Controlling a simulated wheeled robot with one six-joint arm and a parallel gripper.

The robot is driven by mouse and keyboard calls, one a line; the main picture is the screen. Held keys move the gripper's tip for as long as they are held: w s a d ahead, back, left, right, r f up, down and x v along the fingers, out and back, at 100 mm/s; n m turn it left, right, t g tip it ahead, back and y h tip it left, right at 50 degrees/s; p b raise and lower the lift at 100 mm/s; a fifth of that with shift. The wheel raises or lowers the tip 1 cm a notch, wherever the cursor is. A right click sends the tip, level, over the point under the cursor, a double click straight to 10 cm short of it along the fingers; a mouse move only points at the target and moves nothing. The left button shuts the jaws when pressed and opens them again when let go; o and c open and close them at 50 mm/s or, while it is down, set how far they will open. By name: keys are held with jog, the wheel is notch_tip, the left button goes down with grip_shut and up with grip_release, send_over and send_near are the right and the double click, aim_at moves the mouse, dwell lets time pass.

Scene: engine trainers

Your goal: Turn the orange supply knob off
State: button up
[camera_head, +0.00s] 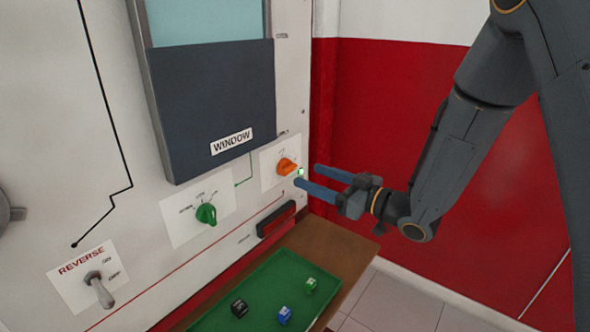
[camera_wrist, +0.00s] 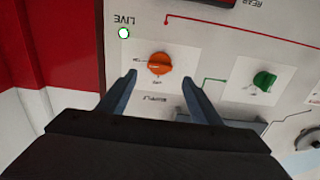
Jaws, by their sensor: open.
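The orange supply knob (camera_head: 287,166) sits on a white plate on the upright panel in the head view. It also shows in the wrist view (camera_wrist: 160,64), upside down, below a lit lamp (camera_wrist: 124,33) marked LIVE. My gripper (camera_head: 309,178) is open and empty, just to the right of the knob in the head view. In the wrist view my two fingers (camera_wrist: 160,76) are spread with the knob between their tips in the picture. The fingers look apart from the knob, though the exact gap to the panel cannot be told.
A green knob (camera_head: 206,214) is left of the orange one. A REVERSE toggle switch (camera_head: 98,289) is at lower left. A dark WINDOW panel (camera_head: 213,110) is above. A green tray (camera_head: 265,292) with small blocks lies on a brown shelf (camera_head: 345,255) below. A dark red-edged slot (camera_head: 276,219) is under the knob.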

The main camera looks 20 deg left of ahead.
aim_at(292, 169)
jog(key=p+x, duration=0.1)
jog(key=x, duration=0.5)
jog(key=shift+w+a, duration=0.15)
jog(key=shift+a, duration=0.2)
jog(key=shift+c, duration=0.6)
jog(key=c, duration=1)
jog(key=shift+o, duration=0.2)
